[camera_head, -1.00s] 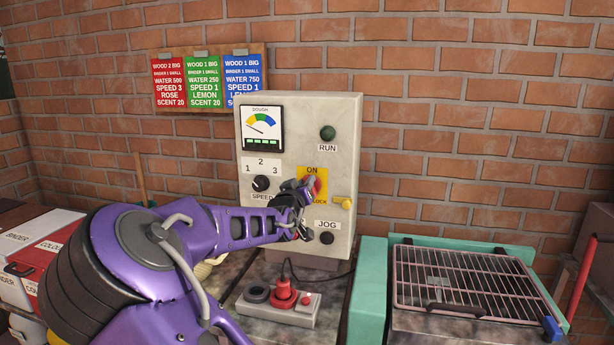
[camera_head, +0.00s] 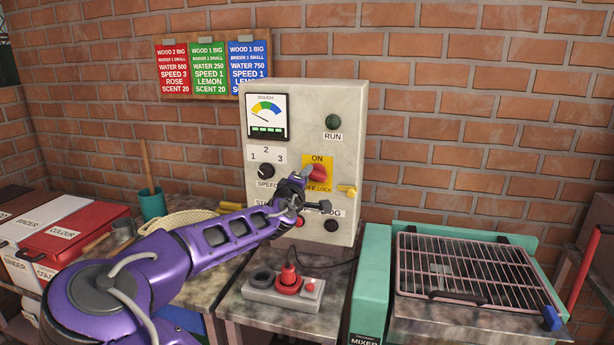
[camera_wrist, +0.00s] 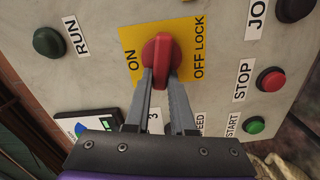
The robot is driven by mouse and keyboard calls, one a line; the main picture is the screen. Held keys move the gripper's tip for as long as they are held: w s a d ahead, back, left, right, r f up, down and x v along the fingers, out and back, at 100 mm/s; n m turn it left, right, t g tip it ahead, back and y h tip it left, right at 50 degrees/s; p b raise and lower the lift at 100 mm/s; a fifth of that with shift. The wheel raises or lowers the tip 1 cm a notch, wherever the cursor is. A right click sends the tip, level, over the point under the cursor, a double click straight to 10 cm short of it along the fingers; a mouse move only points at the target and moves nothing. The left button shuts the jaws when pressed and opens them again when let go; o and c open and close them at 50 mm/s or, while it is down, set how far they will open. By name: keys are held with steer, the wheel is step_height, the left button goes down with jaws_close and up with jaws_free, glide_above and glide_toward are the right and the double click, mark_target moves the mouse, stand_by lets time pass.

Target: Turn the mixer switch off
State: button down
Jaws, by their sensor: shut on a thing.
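The mixer switch is a red knob (camera_head: 318,172) on a yellow plate (camera_head: 328,160) marked ON above and OFF LOCK below, on the pale control box (camera_head: 350,110). In the wrist view the red knob (camera_wrist: 160,52) stands between the fingertips of my gripper (camera_wrist: 160,70), with a finger against each side. My gripper (camera_head: 307,176) is shut on the knob. In the wrist view ON is left of the knob and OFF LOCK right. I cannot tell the knob's exact turn angle. My wrist covers part of the plate and lower buttons in the head view.
A wire rack (camera_head: 470,270) stands right; a socket strip (camera_head: 284,292) lies below.

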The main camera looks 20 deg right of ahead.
steer(key=shift+f+n, duration=0.2)
steer(key=shift+n, duration=1)
steer(key=c, duration=0.8)
jaws_free()
steer(key=shift+o, duration=0.2)
steer(key=v, duration=1.7)
steer(key=shift+s+a, duration=0.2)
